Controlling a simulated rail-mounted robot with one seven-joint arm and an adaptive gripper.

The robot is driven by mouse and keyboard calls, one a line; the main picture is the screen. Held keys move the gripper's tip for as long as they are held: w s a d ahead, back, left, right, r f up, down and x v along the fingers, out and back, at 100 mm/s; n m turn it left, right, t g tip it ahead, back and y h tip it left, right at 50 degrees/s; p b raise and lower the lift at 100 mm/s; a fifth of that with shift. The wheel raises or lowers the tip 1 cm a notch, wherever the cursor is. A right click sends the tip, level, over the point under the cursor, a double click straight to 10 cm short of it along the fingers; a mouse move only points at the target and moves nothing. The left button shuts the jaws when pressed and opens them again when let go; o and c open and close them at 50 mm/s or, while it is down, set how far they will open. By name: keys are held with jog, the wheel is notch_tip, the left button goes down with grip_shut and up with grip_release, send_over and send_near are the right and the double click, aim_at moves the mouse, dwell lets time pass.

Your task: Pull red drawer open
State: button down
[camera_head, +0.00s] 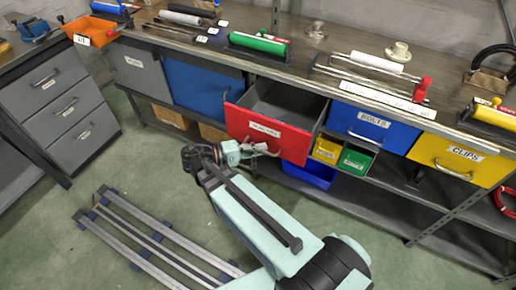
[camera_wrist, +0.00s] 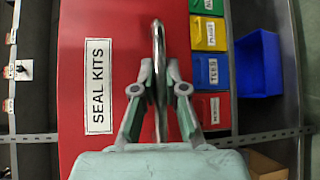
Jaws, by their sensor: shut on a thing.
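The red drawer (camera_head: 295,147) is pulled out of the workbench in the head view, and its grey inside shows no contents. Its front also fills the middle of the wrist view (camera_wrist: 75,140), with a white label reading SEAL KITS (camera_wrist: 98,87). A metal bar handle (camera_wrist: 158,35) crosses the front. My gripper (camera_wrist: 159,68) is shut on this handle, with one finger on either side of it. In the head view my gripper (camera_head: 258,150) reaches the handle from the lower left.
A blue BOLTS drawer (camera_head: 385,130) and a yellow CLIPS drawer (camera_head: 440,162) are at right. A blue front (camera_head: 200,87) and a grey cabinet (camera_head: 58,97) are at left. Small bins (camera_head: 355,160) and a blue bin (camera_head: 310,174) sit below.

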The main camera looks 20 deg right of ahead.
aim_at(273, 126)
jog(key=c, duration=1.2)
grip_release()
jog(key=o, duration=0.6)
jog(key=r, duration=0.9)
jog(key=shift+w+r, duration=0.3)
jog(key=shift+r, duration=0.1)
jog(key=shift+o, duration=0.2)
jog(key=shift+r, duration=0.2)
jog(key=shift+s+a+r, duration=0.1)
jog(key=shift+a+r, duration=0.05)
jog(key=shift+r, duration=0.05)
jog(key=shift+c, duration=1.3)
jog(key=shift+s, duration=0.1)
jog(key=c, duration=0.4)
jog(key=shift+f, duration=0.2)
